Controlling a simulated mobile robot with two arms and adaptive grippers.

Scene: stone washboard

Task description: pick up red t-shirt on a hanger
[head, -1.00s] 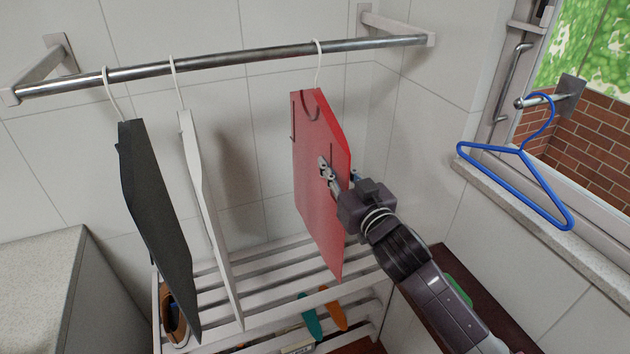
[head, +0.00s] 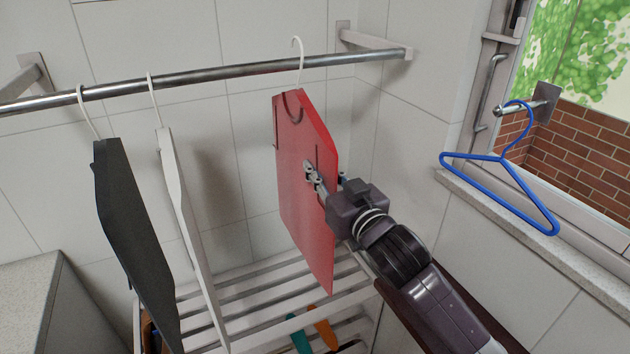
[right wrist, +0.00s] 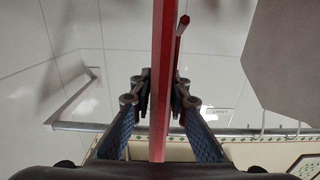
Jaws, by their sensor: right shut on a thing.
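The red t-shirt (head: 303,215) is a stiff flat panel on a white hanger (head: 298,65). The hanger's hook rises above the metal rod (head: 220,75) in the head view, its stem crossing in front of the rod. My right gripper (head: 325,178) is shut on the t-shirt at its right edge, about mid-height, one finger on each face. In the right wrist view the t-shirt (right wrist: 163,60) is a thin red strip seen edge-on between the fingers (right wrist: 160,92). My left gripper is out of view.
A black garment (head: 135,235) and a white garment (head: 188,225) hang from the rod to the left. A white slatted rack (head: 265,295) stands below. A blue hanger (head: 500,162) hangs on a peg by the window at right.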

